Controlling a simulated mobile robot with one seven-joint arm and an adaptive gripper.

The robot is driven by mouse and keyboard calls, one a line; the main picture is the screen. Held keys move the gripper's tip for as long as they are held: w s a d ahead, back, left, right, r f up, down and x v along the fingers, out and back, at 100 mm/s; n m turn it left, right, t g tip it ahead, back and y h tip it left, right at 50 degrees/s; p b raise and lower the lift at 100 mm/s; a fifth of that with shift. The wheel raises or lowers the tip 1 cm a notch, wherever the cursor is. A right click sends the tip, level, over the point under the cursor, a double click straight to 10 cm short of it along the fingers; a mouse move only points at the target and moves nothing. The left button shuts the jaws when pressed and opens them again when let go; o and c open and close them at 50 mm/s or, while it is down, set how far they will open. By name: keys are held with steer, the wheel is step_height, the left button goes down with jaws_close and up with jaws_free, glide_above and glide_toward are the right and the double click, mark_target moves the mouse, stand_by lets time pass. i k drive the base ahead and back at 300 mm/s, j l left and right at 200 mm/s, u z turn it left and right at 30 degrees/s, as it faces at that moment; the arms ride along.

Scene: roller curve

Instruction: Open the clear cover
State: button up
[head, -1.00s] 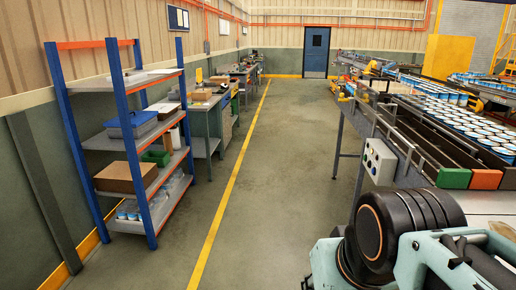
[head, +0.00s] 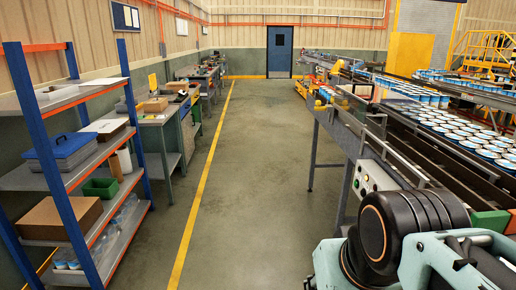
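I cannot make out a clear cover for certain in the head view. A rail-like frame (head: 376,125) stands at the near left side of the conveyor, with a control box (head: 367,180) below it. My arm fills the lower right of the view, in front of the conveyor's near end. My gripper's fingers cannot be made out there, so whether it is open or shut does not show.
A blue and orange shelf (head: 68,188) with boxes stands close on the left, with workbenches (head: 160,138) beyond. The conveyor (head: 420,150) carries many blue-white cans on the right. A clear floor aisle (head: 240,160) runs to a blue door (head: 279,52).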

mark_target(373, 99)
steer(key=i, duration=1.2)
steer(key=i+z, duration=0.4)
steer(key=i, duration=0.8)
